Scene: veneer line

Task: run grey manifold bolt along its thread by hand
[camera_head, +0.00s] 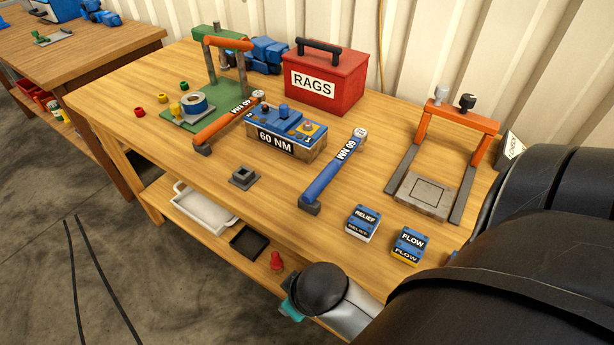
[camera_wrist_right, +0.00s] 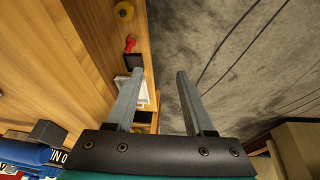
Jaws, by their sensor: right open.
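The blue-topped manifold block (camera_head: 291,134) stands mid-bench with a "60 NM" label on its front. Small fittings stick up from its top: a dark grey one (camera_head: 265,112) at the left, a blue one in the middle and a yellow one at the right. I cannot tell for sure which is the grey manifold bolt, and its thread does not show. My right gripper (camera_wrist_right: 160,73) is open and empty in the right wrist view, near the bench's front edge with floor behind it. Its fingers are hidden in the head view. My left gripper is not in view.
A blue torque wrench (camera_head: 333,172) and an orange one (camera_head: 226,123) flank the block. A red RAGS box (camera_head: 325,80) stands behind. RELIEF (camera_head: 363,223) and FLOW (camera_head: 408,246) blocks lie front right, near an orange frame (camera_head: 424,128). A white tray (camera_head: 205,207) sits below.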

